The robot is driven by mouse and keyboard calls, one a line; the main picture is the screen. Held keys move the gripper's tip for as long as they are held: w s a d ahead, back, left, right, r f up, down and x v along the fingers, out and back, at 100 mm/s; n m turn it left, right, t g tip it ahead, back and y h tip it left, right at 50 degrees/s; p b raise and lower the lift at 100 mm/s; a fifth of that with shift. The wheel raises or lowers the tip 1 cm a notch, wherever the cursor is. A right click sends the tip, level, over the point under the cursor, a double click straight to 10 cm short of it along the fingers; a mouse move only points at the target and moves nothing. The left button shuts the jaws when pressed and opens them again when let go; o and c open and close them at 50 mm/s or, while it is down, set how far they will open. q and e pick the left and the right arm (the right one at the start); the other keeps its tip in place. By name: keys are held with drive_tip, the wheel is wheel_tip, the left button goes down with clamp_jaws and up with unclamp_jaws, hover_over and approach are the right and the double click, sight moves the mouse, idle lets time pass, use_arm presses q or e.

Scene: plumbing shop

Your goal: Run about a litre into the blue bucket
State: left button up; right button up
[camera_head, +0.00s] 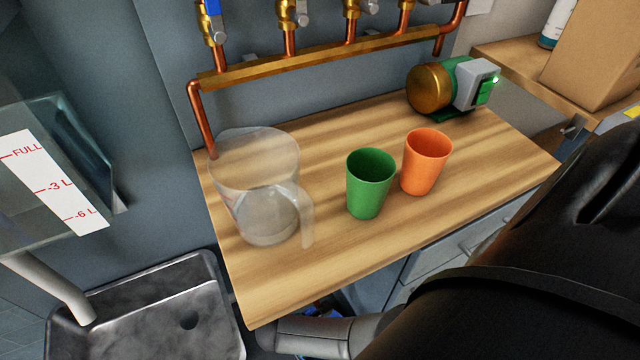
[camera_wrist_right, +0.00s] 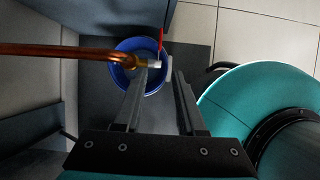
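The blue bucket (camera_wrist_right: 124,82) shows in the right wrist view, on the dark floor below a copper pipe (camera_wrist_right: 60,50). The pipe ends in a brass fitting and pale outlet over the bucket, with a red lever (camera_wrist_right: 161,42) beside it. My right gripper (camera_wrist_right: 160,80) is open, its fingers apart and nothing between them; the left finger overlaps the bucket's edge in the picture. Contact with the lever cannot be told. Whether water runs or lies in the bucket is unclear. In the head view, a clear tank (camera_head: 40,190) has FULL, -3 L and -6 L marks. My left gripper is out of view.
A wooden bench (camera_head: 330,260) holds a clear jug (camera_head: 265,180), a green cup (camera_head: 368,190), an orange cup (camera_head: 424,165) and a pump (camera_head: 440,85). Copper pipes with valves (camera_head: 300,60) run along the wall. A metal sink (camera_head: 150,310) stands at lower left.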

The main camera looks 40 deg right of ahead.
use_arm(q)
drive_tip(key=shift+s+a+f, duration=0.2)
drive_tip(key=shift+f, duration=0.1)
use_arm(e)
drive_tip(key=shift+a+r, duration=0.15)
drive_tip(key=shift+r, duration=0.1)
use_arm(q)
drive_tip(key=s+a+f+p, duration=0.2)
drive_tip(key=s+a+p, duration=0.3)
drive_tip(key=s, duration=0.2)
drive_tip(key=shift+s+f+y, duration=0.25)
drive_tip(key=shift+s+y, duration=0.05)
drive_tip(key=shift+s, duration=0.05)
use_arm(e)
drive_tip(key=s+d+f+m+t+y, duration=0.1)
drive_tip(key=s+d+f+m+y, duration=0.1)
drive_tip(key=s+m, duration=0.4)
drive_tip(key=s+d+f+m+t+y, duration=0.2)
drive_tip(key=s+d+f+m, duration=0.1)
drive_tip(key=s+m, duration=0.3)
drive_tip(key=shift+d+m+t, duration=0.3)
drive_tip(key=shift+d+m, duration=0.3)
drive_tip(key=shift+d, duration=0.05)
